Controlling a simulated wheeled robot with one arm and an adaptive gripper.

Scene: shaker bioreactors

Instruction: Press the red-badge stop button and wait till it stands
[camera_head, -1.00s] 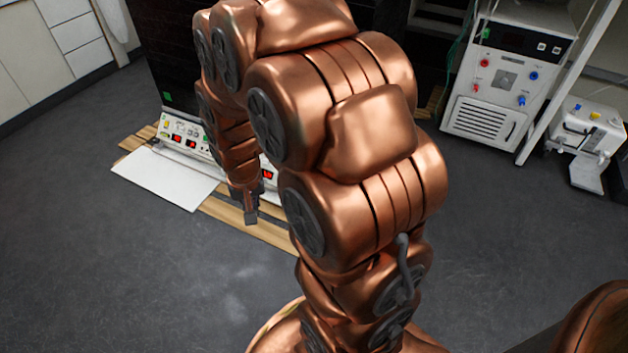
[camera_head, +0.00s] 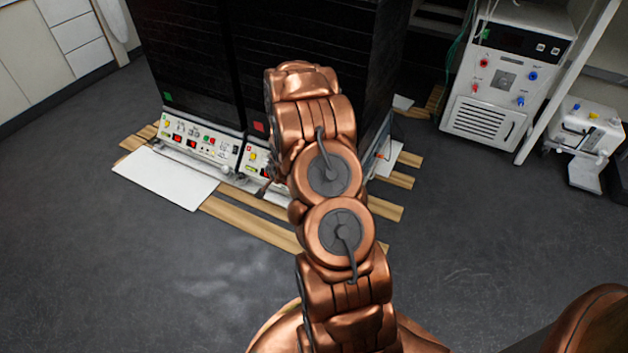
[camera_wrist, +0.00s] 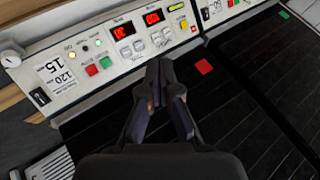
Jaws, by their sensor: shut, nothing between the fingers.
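The red badge (camera_head: 259,127) is on the black front of the right-hand shaker; it also shows in the wrist view (camera_wrist: 204,67). Below it is that shaker's pale control panel (camera_head: 251,160), mostly hidden by my arm in the head view. In the wrist view the panel carries a red button (camera_wrist: 91,70) beside a green button (camera_wrist: 106,62), two lit red displays (camera_wrist: 138,23) and a yellow switch (camera_wrist: 183,24). Its small lettering is hard to read. My gripper (camera_wrist: 160,66) is shut and empty, in front of the panel, appearing right of the red button; contact cannot be told.
The left-hand shaker bears a green badge (camera_head: 167,97) and a similar panel (camera_head: 200,143). A white board (camera_head: 165,178) and wooden slats (camera_head: 250,225) lie on the floor before them. A white cooling unit (camera_head: 510,75) stands right. The grey floor in front is open.

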